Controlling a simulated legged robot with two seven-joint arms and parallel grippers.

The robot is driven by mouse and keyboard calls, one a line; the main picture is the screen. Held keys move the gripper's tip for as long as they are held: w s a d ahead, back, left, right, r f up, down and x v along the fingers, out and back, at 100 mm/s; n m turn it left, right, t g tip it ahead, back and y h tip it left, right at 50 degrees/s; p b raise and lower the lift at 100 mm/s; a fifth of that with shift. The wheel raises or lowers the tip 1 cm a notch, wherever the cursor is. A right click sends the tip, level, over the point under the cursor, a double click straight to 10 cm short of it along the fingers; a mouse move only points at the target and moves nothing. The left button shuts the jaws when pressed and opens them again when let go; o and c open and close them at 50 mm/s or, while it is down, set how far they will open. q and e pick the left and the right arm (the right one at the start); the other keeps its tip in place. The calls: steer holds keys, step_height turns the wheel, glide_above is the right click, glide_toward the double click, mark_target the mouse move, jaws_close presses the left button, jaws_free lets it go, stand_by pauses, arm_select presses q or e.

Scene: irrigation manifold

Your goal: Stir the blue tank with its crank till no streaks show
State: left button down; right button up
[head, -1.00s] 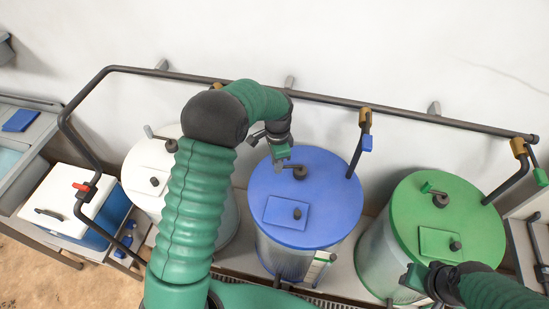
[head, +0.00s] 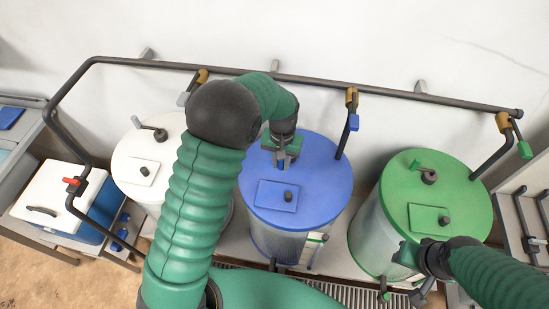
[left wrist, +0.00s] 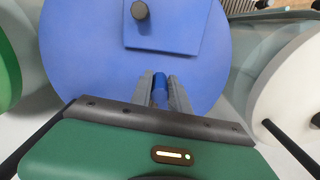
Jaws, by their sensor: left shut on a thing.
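The blue tank has a round blue lid (head: 315,180) with a square hatch and dark knob (head: 288,196). Its clear side wall (head: 275,240) shows below the lid; streaks inside are too small to tell. My left gripper (head: 281,162) is at the back left of the lid, over the crank hub, which it hides in the head view. In the left wrist view its two fingers are shut on the blue crank handle (left wrist: 160,88), just above the lid. My right gripper (head: 410,270) hangs by the front of the green tank; its fingers are unclear.
A white tank (head: 135,150) stands left and a green tank (head: 465,195) right, each with its own crank. A dark pipe (head: 330,82) with valves runs behind. A white-lidded blue cooler (head: 55,200) stands far left.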

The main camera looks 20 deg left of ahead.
arm_select(q)
steer(key=d+n, duration=0.1)
steer(key=w+d+n, duration=0.1)
steer(key=shift+r+n, duration=0.3)
steer(key=shift+n, duration=0.1)
steer(key=n, duration=0.1)
steer(key=d+n+p, duration=0.1)
steer(key=shift+w+d+n, duration=0.3)
steer(key=shift+w, duration=0.05)
steer(key=n, duration=0.1)
steer(key=w+d+n, duration=0.1)
steer(key=n, duration=0.1)
steer(key=shift+d+p, duration=0.2)
steer(key=shift+p, duration=0.15)
steer(key=shift+w+d+n, duration=0.25)
steer(key=shift+w+n, duration=0.1)
steer(key=shift+n, duration=0.35)
steer(key=c, duration=1.3)
jaws_free()
steer(key=shift+f, duration=0.15)
steer(key=shift+o, duration=0.2)
steer(key=shift+a+f, duration=0.1)
steer(key=shift+s, duration=0.1)
